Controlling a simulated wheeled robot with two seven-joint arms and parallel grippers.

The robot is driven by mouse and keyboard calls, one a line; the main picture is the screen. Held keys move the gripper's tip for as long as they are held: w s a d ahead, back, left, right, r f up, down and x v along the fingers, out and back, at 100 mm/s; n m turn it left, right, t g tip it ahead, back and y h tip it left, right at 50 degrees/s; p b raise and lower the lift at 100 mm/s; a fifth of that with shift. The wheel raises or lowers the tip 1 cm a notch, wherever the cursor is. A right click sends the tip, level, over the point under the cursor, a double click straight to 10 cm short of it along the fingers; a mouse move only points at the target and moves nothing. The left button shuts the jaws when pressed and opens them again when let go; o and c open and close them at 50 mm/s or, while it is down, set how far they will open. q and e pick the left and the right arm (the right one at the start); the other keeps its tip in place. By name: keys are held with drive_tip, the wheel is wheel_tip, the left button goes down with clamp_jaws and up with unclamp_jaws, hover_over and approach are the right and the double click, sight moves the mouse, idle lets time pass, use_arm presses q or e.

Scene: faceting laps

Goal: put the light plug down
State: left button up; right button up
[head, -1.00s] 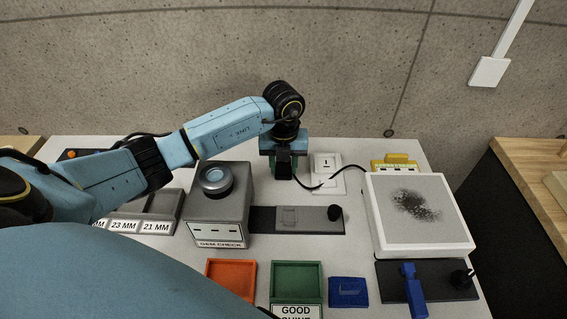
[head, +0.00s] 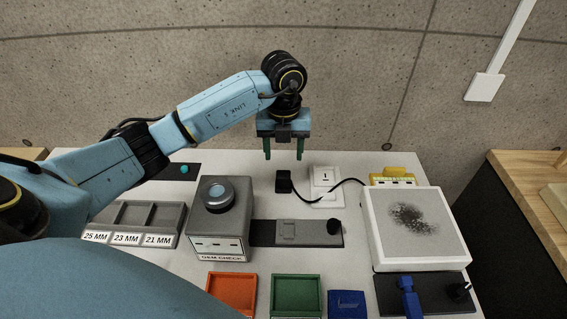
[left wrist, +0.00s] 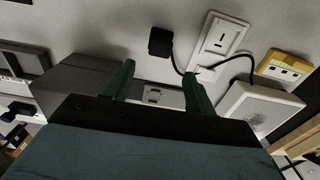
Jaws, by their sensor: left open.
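The light plug (head: 283,182) is a small black block with a black cord, resting on the white table left of the white socket plate (head: 326,180). The plug also shows in the left wrist view (left wrist: 160,41), apart from the fingers, with its cord running to the right. My left gripper (head: 283,157) is open and empty, its green fingers above and behind the plug in the head view. Its fingers also show in the left wrist view (left wrist: 158,85). My right gripper is not in view.
The cord leads to a light box (head: 375,225) with a dark speckled patch. A yellow block (head: 393,177) stands behind it. The grey gem check box (head: 222,240) stands left, with a grey strip (head: 268,233) beside it. Orange (head: 231,274), green (head: 297,279) and blue (head: 346,303) trays line the front.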

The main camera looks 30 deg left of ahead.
use_arm(q)
drive_tip(key=shift+r, duration=1.4)
